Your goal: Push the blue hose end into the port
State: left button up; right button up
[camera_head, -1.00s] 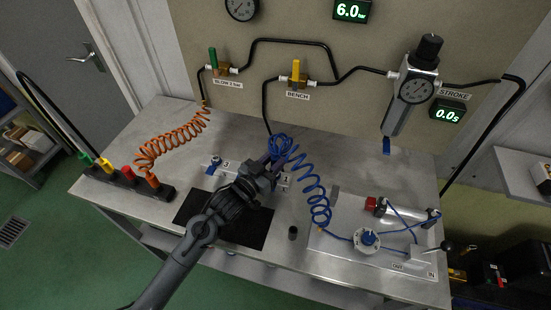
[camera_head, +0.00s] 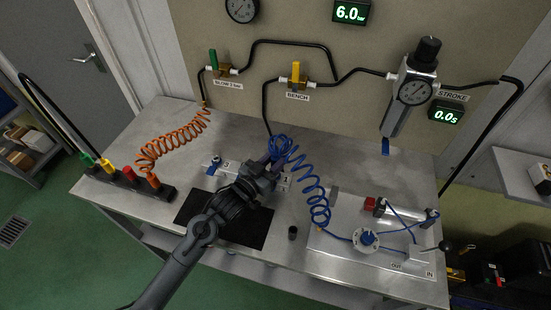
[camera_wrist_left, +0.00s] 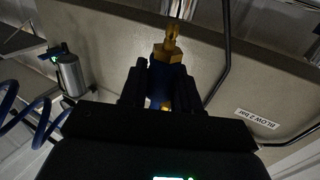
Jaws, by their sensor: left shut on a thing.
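My left gripper (camera_head: 268,166) is over the white strip marked 3 and 1 (camera_head: 231,168) at the middle of the bench. In the left wrist view my left gripper (camera_wrist_left: 162,88) is shut on the blue hose end (camera_wrist_left: 168,75), which carries a brass fitting (camera_wrist_left: 170,44) pointing away from the fingers. My gripper hides part of the strip, and I cannot tell which port the fitting faces or whether it touches one. My right gripper is not in view.
A black mat (camera_head: 225,222) lies under my left arm. An orange coil (camera_head: 170,140) and a rack of coloured fittings (camera_head: 125,178) are at the left. A white plate (camera_head: 330,245) with a cylinder is at the right. A small black cup (camera_head: 293,232) stands between.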

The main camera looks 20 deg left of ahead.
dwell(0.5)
pick_arm(q)
jog(key=shift+p, duration=0.35)
dwell(0.4)
jog(key=shift+p, duration=0.35)
jog(key=shift+f+b, duration=0.6)
jog(key=shift+f, duration=0.5)
dwell(0.4)
jog(key=o, duration=1.1)
jog(key=shift+f, duration=0.1)
